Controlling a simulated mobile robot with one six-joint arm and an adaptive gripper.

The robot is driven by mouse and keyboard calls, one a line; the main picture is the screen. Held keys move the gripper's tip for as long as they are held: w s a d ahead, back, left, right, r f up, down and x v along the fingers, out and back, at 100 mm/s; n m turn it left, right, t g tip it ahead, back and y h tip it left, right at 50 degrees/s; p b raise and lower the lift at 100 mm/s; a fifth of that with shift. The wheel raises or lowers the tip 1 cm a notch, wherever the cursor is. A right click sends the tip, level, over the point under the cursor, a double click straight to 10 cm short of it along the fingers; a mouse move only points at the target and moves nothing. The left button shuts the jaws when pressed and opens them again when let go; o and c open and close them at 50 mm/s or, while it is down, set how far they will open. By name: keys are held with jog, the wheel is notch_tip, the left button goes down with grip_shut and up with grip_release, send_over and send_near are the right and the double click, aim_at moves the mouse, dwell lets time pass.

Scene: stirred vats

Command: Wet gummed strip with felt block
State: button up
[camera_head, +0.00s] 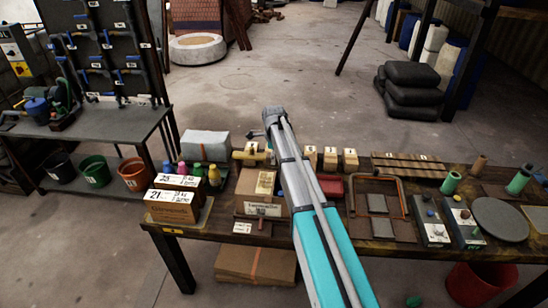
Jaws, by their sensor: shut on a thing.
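My arm reaches up from the bottom over the middle of the table, its far end above the table's back edge. My gripper cannot be made out; the far end of my arm hides it, along with whatever it may hold. I cannot identify the felt block for certain. A pale yellowish block (248,153) shows just left of my arm at the table's back. A tan piece with a pale label (265,184) lies left of my arm. In front of it is a brown carton (256,208) with a white label. I cannot tell which piece is the gummed strip.
On the wooden table (375,251), stacked cartons (173,207) and small coloured bottles (198,172) stand left. A red tray (332,186), a clamp frame (401,190), control boxes (430,231) and a round grey plate (500,219) lie right. The floor (300,65) behind is open.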

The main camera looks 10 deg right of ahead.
jog(key=shift+r+p, duration=0.6)
jog(key=shift+r, duration=0.35)
